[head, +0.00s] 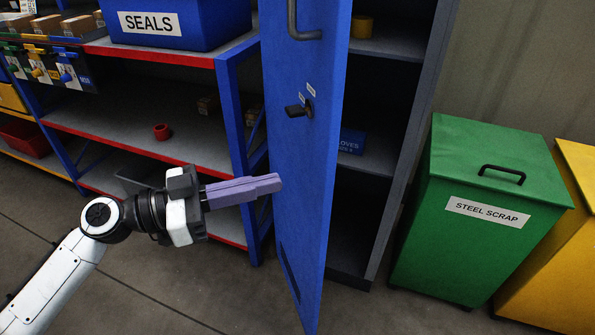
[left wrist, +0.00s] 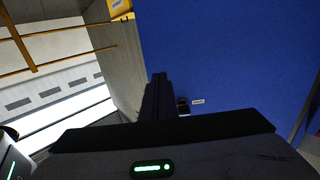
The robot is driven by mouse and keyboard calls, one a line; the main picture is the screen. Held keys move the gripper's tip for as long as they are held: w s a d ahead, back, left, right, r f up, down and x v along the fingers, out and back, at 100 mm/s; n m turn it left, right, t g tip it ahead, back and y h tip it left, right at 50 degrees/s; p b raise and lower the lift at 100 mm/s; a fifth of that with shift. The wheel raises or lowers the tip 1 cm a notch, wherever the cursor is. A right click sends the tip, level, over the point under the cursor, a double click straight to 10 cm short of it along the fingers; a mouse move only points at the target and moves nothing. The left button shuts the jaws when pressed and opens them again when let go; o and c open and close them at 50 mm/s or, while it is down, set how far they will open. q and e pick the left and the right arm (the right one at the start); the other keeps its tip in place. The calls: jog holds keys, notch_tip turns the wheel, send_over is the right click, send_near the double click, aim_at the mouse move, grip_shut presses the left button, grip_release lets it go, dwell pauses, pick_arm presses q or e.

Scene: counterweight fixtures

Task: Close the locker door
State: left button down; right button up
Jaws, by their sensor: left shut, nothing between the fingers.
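The blue locker door (head: 304,190) stands open, swung out toward me from the grey locker (head: 385,205). It has a bar handle (head: 305,20) near the top and a small black latch (head: 298,109) below. My left gripper (head: 277,182) is shut and empty, its purple fingers pointing right, at the door's outer face. Whether the fingertips touch the door I cannot tell. In the left wrist view the blue door (left wrist: 230,60) fills much of the picture beyond the dark fingers (left wrist: 157,82). My right gripper is not in view.
Inside the locker are a blue box (head: 351,141) and a yellow roll (head: 362,26). A green steel scrap bin (head: 470,215) and a yellow bin (head: 560,260) stand to the right. A blue-framed shelf (head: 140,115) with a SEALS bin (head: 180,22) is behind my arm.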

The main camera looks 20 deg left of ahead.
aim_at(318, 173)
pick_arm(q)
jog(key=p+x, duration=0.1)
jog(key=x, duration=0.4)
jog(key=shift+w+d+r, duration=0.1)
jog(key=shift+w+d, duration=0.05)
jog(key=shift+w+d+p, duration=0.25)
jog(key=shift+d+p, duration=0.05)
jog(key=shift+d, duration=0.1)
